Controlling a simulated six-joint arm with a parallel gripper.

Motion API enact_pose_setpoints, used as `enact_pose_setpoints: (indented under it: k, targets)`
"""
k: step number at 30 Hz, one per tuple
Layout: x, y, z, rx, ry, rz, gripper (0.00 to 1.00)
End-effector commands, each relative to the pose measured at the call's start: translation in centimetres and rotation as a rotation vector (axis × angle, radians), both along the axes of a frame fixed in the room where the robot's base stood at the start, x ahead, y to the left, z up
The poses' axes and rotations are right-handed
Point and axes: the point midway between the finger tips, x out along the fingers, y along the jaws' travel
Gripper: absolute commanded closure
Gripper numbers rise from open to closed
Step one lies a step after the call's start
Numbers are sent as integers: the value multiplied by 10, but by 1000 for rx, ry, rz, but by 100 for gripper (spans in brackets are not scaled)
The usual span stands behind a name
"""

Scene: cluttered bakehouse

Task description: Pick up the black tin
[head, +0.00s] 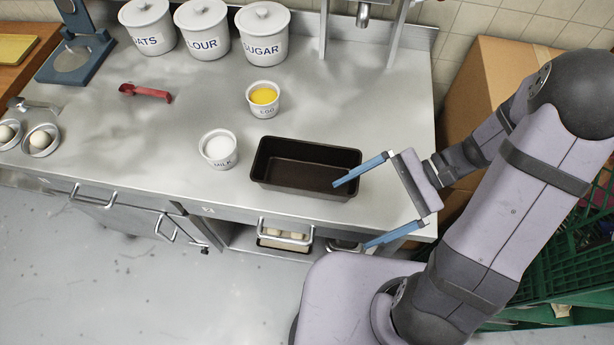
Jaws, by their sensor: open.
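The black tin (272,182) is an empty rectangular loaf tin. It sits upright on the grey steel counter (215,100), close to the front edge. My gripper (350,214) is open, with its two blue fingers wide apart and pointing left. The upper finger overlaps the tin's right end in the picture, and the lower finger shows in front of the counter edge. Nothing is between the fingers that I can make out as held. I cannot tell from this one view whether the upper finger touches the tin or is above it.
A milk cup (219,151) stands just left of the tin, and an egg cup (263,98) behind it. A red scoop (146,93) lies further left. Canisters (203,30) line the back. A cardboard box (505,85) and green crates (560,260) stand right of the counter.

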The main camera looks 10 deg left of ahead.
Motion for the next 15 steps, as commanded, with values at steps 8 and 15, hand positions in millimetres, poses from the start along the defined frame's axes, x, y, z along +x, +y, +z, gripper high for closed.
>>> enact_pose_setpoints:
  k: [8, 15]
  targets:
    - [62, 5, -10, 376, 188, -366, 0]
    - [88, 10, -18, 483, 305, -511, 0]
